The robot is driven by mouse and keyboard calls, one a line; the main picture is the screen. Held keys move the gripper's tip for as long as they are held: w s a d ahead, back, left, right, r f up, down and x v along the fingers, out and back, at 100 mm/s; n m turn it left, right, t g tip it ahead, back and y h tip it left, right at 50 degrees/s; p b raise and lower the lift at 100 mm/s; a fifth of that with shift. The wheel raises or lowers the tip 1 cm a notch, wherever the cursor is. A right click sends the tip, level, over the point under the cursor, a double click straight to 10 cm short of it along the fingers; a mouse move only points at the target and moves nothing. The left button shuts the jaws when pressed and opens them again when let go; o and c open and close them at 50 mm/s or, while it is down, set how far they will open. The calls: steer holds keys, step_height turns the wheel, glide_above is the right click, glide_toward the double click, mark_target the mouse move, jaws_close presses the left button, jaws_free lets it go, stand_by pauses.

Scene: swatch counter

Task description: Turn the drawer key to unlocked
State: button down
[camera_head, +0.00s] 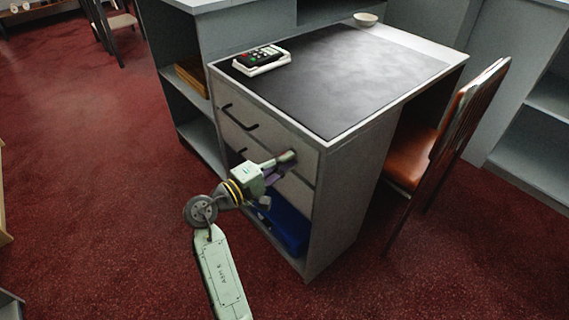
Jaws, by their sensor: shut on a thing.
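My gripper (285,160) is at the right end of the upper drawer front (250,117) of the grey desk. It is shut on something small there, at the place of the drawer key. The key itself is hidden by my gripper, so I cannot tell which way it is turned. The upper drawer looks closed, with a dark bar handle (238,118) on its front. A second dark handle (241,153) shows lower down, partly behind my arm.
A small bowl (365,19) stands at the back. A blue bin (290,228) sits in the open space under the drawers. A chair (435,145) with an orange-brown seat is at the right.

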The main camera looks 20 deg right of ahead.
stand_by(0.3)
steer(key=c, duration=1.7)
jaws_free()
steer(key=v, duration=1.2)
steer(key=shift+w+r, duration=0.1)
